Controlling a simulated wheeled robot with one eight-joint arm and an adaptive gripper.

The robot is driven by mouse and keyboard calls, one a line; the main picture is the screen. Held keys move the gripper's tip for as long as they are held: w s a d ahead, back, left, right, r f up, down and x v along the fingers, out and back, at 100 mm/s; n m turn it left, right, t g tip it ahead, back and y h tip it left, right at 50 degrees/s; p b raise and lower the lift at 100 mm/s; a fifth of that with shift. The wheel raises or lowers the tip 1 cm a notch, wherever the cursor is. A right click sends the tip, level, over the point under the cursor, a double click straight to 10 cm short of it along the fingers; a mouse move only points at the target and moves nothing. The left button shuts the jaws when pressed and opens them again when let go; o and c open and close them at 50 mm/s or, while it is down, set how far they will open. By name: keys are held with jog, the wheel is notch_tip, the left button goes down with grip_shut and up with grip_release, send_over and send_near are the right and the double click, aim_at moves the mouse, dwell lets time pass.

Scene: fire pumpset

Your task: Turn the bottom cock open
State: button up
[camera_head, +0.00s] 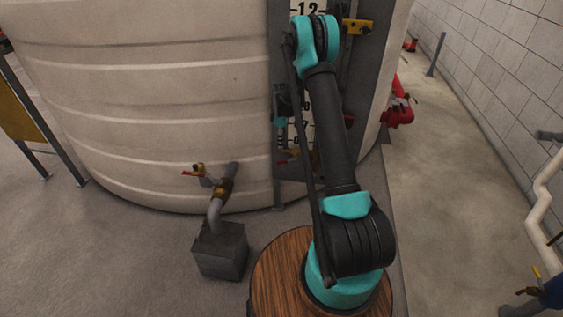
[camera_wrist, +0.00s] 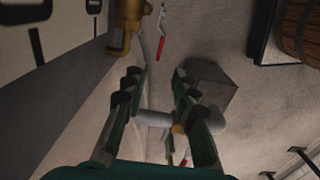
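The bottom cock is the brass fitting (camera_wrist: 127,14) at the top of the wrist view, with a bent outlet. A lever with a red grip (camera_wrist: 161,48) hangs beside it, apparently its handle. In the head view, a small red-and-brass part (camera_head: 289,154) shows low on the level gauge (camera_head: 305,100), partly hidden by my arm. My gripper (camera_wrist: 157,76) is open and empty in the wrist view. Its fingertips are below the red grip in the picture, with a gap between them; contact is not visible. My gripper is not clearly visible in the head view.
The large tank (camera_head: 150,100) fills the back left. A pipe valve with a red handle (camera_head: 192,173) stands above a grey block (camera_head: 220,250); the block (camera_wrist: 212,82) also shows behind my right finger. Open floor (camera_head: 445,200) lies to the right, before a block wall.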

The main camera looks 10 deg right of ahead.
aim_at(286, 161)
notch_tip(286, 161, down, 13)
jog(key=shift+r, duration=0.2)
dwell(0.3)
grip_shut()
